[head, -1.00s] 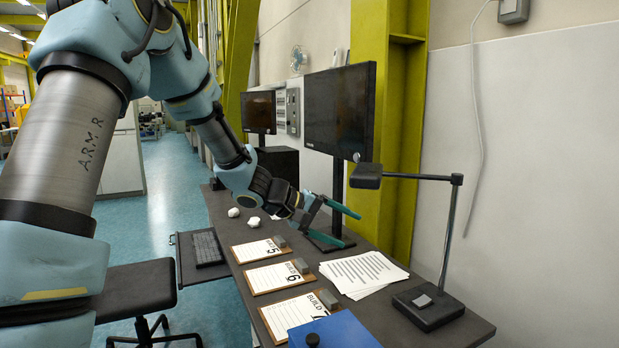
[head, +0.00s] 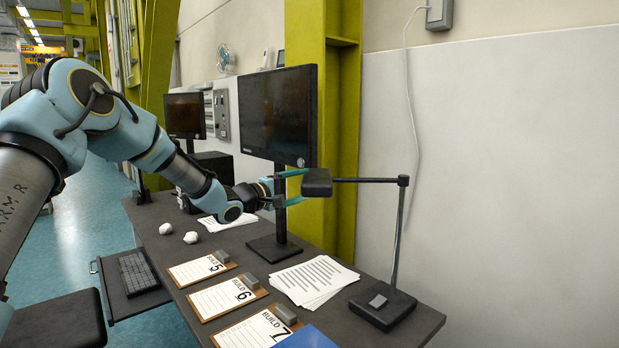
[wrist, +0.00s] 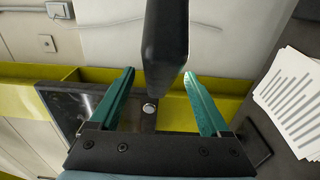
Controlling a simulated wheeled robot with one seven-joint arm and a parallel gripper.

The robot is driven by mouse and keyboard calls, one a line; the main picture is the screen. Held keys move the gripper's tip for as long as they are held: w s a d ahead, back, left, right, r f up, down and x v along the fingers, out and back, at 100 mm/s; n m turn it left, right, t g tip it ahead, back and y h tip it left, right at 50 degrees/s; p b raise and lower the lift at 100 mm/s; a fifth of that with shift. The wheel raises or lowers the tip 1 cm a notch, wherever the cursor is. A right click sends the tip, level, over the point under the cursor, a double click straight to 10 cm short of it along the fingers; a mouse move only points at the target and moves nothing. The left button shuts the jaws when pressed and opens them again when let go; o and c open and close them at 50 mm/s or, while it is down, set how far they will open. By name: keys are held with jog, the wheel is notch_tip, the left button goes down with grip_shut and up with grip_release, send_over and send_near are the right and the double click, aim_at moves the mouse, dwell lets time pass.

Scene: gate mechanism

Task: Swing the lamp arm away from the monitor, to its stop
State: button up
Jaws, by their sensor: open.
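The desk lamp has a black base (head: 383,305), an upright post (head: 400,232), a horizontal arm (head: 365,180) and a flat dark head (head: 317,182). The arm points left, so the head sits in front of the lower right corner of the monitor (head: 277,115). My gripper (head: 303,186) is open at the left of the lamp head, its teal fingers pointing right. In the wrist view the lamp head (wrist: 167,45) shows in line with the gap between the two fingers of my gripper (wrist: 159,73), with a visible gap on each side. I cannot tell how deep it sits.
The desk (head: 240,240) carries loose printed sheets (head: 312,280), several build cards, including the Build 6 card (head: 228,297), and crumpled white balls (head: 191,237). The monitor stand (head: 280,215) is close to my gripper. A green column (head: 342,110) stands behind; room right of the lamp arm is clear.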

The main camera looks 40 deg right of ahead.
jog(key=shift+d+p, duration=0.65)
jog(key=shift+d, duration=1.45)
jog(key=shift+c, duration=0.2)
grip_shut()
